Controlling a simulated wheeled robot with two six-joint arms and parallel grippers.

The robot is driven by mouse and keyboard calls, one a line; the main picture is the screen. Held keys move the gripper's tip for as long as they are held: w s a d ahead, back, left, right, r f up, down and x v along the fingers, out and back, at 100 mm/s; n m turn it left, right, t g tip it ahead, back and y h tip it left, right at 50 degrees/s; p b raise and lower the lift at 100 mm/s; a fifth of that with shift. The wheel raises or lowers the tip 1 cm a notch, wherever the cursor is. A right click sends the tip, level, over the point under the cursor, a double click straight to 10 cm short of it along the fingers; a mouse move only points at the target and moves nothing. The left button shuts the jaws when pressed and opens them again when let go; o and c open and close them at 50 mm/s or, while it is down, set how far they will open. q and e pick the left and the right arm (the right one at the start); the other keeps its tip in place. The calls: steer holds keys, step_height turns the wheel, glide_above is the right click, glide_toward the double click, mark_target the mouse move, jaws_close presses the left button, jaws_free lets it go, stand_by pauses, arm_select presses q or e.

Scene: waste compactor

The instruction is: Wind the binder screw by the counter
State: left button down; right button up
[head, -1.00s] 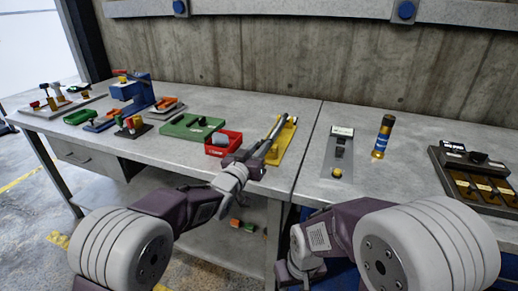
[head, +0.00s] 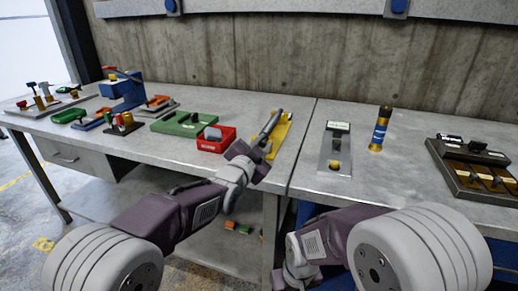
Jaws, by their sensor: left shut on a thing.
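A narrow yellow fixture (head: 284,131) lies on the grey bench just left of the seam between the two tabletops. My left gripper (head: 266,133) reaches over its left side and is shut on a part there; the fingers hide most of that part. I take this fixture to be the binder, but its screw does not show clearly. A grey plate (head: 328,163) with a white-labelled box (head: 338,127) and a yellow knob (head: 334,165) lies right of the seam; I cannot tell whether the box is the counter. My right arm is low at front right, its gripper out of view.
A red bin (head: 216,146) and a green tray (head: 184,124) sit left of my left gripper. A blue press (head: 126,90) stands farther left. A blue-and-gold cylinder (head: 380,130) and a dark tray (head: 470,170) stand right. The right tabletop's front is clear.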

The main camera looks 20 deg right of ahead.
arm_select(q)
steer(key=shift+s+d+f+m+b, duration=0.15)
steer(key=shift+f+m, duration=0.1)
steer(key=shift+m, duration=0.2)
steer(key=shift+d+f+m+b, duration=0.15)
steer(key=shift+f+m, duration=0.1)
steer(key=shift+m, duration=0.2)
steer(key=shift+s+f+m, duration=0.1)
steer(key=shift+f+m, duration=0.15)
steer(key=shift+m, duration=0.55)
steer(key=shift+d+f+m+y, duration=0.15)
steer(key=shift+f+m+y, duration=0.15)
steer(key=shift+m, duration=0.8)
steer(key=shift+s+f+m+p, duration=0.1)
steer(key=shift+f+m+p, duration=0.2)
steer(key=shift+m, duration=0.3)
steer(key=shift+f+m+p, duration=0.2)
steer(key=shift+m+p, duration=0.2)
steer(key=shift+m, duration=0.2)
steer(key=c, duration=1.3)
jaws_free()
steer(key=shift+r, duration=0.1)
